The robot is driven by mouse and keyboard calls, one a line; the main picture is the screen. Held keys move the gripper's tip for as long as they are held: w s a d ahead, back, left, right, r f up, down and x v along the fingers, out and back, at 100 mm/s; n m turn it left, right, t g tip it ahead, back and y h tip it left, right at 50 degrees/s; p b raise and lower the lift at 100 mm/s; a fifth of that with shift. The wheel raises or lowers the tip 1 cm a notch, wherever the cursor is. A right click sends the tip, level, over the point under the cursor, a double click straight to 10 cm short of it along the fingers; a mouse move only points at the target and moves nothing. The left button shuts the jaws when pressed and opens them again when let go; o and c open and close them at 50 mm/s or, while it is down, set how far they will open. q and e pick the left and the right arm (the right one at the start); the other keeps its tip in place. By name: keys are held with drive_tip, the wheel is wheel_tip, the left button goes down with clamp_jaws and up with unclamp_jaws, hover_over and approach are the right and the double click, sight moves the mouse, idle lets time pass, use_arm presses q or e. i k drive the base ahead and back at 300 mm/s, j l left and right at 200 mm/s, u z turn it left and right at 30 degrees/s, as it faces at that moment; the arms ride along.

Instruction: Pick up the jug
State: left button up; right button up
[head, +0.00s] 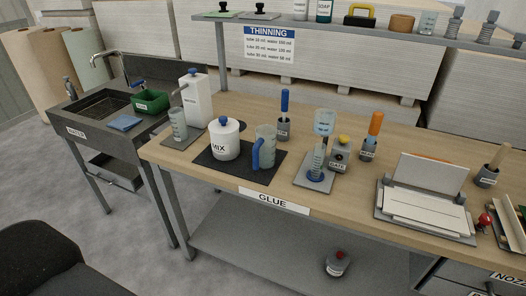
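A clear grey-blue jug (267,142) with a blue handle stands upright on a dark mat (216,158) near the front edge of the workbench in the head view. Its handle faces left and toward the front. A white pot (225,143) marked MIX, with a blue-knobbed lid, stands just left of it on the same mat. Neither of my grippers is in view. The jug appears empty, but I cannot tell for certain.
Behind the jug is a blue-handled tool in a grey holder (283,129). To the right stands a clear dispenser (325,122) on a grey plate. A white container (197,103) and a clear cup (178,126) are left. An overhead shelf (370,28) spans the back.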

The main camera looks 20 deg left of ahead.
sight(264, 150)
drive_tip(key=i+l, duration=1)
drive_tip(key=u, duration=0.95)
